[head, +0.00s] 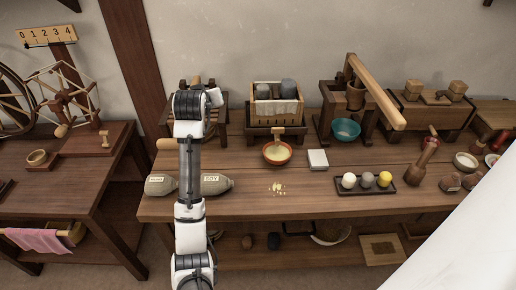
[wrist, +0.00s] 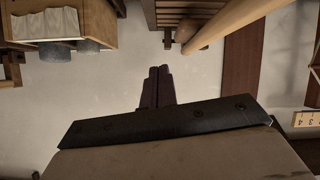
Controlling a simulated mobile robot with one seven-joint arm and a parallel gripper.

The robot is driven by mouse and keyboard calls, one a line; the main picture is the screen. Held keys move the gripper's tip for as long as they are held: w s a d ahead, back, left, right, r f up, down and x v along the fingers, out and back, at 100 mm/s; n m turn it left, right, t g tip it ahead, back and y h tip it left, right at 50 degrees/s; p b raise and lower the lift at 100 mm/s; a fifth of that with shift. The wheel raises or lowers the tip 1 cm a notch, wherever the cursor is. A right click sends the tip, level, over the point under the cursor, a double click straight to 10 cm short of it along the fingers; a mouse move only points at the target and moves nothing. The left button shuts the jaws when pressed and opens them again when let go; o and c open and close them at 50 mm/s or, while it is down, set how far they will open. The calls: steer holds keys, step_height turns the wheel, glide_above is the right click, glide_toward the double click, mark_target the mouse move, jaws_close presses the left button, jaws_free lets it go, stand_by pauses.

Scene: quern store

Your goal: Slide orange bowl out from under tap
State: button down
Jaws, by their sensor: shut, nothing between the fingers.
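The orange bowl (head: 277,153) sits on the wooden bench, with pale yellowish contents. A wooden tap or spout (head: 279,138) juts down over it from the wooden box press (head: 277,105) behind. My gripper (wrist: 155,88) shows in the wrist view with its dark fingers together and nothing between them. In the head view my arm rises left of the bowl, and the fingers are hidden behind my own wrist. The wrist view looks at the wall and is turned over; the bowl is not in it.
Grey sacks (head: 161,185) lie on the bench left of the bowl. Pale crumbs (head: 277,188) lie in front of it. A white block (head: 317,159) stands to its right, then a dark tray (head: 356,189) of balls. A teal bowl (head: 346,130) stands farther back.

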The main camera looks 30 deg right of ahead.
steer(key=s+d+f+m+g+y+p, duration=0.25)
steer(key=s+d+f+g, duration=0.25)
steer(key=s+d+f, duration=0.55)
steer(key=m+g+y, duration=0.2)
glide_toward(276, 157)
steer(key=shift+n+h, duration=0.25)
steer(key=f, duration=0.2)
steer(key=a+f+p, duration=0.1)
steer(key=f, duration=0.2)
steer(key=shift+s+p, duration=0.15)
steer(key=shift+p, duration=0.15)
